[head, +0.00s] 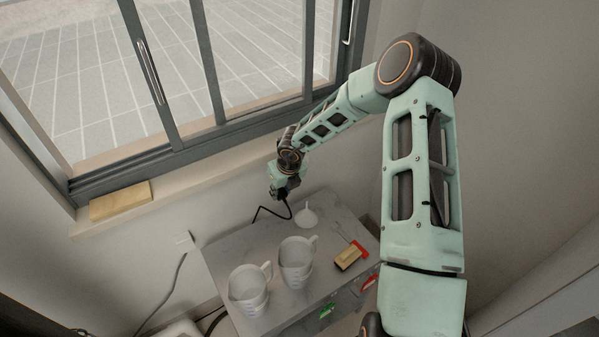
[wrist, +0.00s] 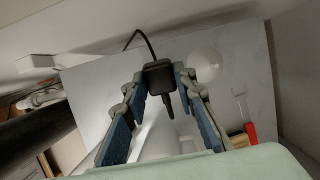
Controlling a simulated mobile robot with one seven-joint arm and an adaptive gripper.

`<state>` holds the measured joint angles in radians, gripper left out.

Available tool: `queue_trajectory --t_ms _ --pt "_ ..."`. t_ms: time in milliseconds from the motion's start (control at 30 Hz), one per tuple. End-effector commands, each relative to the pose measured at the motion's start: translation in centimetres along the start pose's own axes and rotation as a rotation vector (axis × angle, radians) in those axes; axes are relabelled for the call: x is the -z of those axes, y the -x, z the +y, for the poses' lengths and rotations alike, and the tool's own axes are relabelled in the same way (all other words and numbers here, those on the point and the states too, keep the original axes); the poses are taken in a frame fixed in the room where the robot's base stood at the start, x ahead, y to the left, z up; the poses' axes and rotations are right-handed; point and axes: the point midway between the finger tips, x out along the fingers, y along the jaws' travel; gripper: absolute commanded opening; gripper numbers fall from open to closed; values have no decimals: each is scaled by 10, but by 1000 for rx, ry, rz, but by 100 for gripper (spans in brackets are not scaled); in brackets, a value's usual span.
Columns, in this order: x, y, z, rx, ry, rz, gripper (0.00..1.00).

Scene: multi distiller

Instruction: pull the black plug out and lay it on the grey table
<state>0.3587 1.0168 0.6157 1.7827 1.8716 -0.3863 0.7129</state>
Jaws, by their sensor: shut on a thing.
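The black plug (wrist: 158,77) is held between the two fingertips of my gripper (wrist: 160,82) in the wrist view. Its narrow end points down in that picture, and a black cable (wrist: 139,36) leaves its other end and bends to the left. No socket shows around the plug. In the head view my gripper (head: 281,189) is over the back part of the grey table (head: 226,244), and it hides most of the plug. The black cable (head: 270,211) hangs below it. I cannot tell the exact height of the plug above the table.
A white funnel (head: 306,216) stands close to the right of my gripper. White measuring cups (head: 246,292) (head: 297,262) stand toward the front. The table's left back area looks clear. A window (head: 150,80) is behind.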

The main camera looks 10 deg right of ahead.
Motion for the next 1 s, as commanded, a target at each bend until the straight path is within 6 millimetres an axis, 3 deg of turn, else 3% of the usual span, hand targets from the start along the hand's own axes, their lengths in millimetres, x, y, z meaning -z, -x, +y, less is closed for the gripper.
queue_trajectory --t_ms 1000 --pt "16 -50 0 0 0 0 0"
